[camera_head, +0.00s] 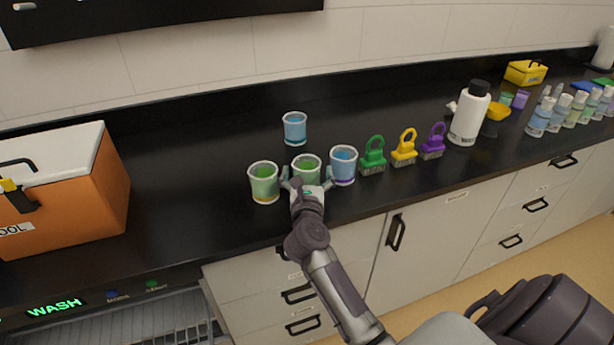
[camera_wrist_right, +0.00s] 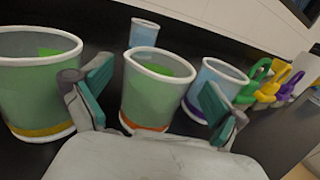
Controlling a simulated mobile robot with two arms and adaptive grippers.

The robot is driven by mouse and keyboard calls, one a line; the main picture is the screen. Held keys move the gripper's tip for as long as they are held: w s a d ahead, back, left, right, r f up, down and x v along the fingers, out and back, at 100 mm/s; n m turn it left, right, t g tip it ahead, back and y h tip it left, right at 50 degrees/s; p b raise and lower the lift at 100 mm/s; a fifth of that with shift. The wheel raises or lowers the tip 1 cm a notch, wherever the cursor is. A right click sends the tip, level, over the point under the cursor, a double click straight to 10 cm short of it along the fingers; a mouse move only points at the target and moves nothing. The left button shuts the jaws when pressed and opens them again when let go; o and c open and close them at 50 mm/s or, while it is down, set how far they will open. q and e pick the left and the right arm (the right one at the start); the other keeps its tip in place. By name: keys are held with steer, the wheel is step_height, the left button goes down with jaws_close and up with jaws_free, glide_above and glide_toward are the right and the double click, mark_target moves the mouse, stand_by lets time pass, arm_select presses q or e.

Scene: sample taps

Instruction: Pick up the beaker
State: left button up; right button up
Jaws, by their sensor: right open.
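Several beakers stand upright on the black counter. A green beaker with an orange base band (camera_head: 306,166) is in the middle of the front row. It also shows in the right wrist view (camera_wrist_right: 153,92), between the open fingers of my right gripper (camera_wrist_right: 155,100). In the head view my right gripper (camera_head: 306,184) is at this beaker's near side and hides its lower part. Another green beaker, with a yellow band (camera_head: 264,182), stands to the left. A blue beaker with a purple band (camera_head: 343,165) stands to the right. A second blue beaker (camera_head: 294,128) stands behind. My left gripper is not in view.
Green (camera_head: 373,155), yellow (camera_head: 404,148) and purple (camera_head: 433,142) brushes stand right of the beakers. A white bottle (camera_head: 468,118) is farther right. An orange box (camera_head: 66,200) stands at the left. The neighbouring beakers leave little room beside my fingers.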

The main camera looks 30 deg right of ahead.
steer(key=x, duration=0.3)
steer(key=shift+f, duration=0.1)
steer(key=shift+a, duration=0.1)
steer(key=shift+c, duration=0.8)
steer(key=c, duration=0.9)
steer(key=shift+c, duration=0.2)
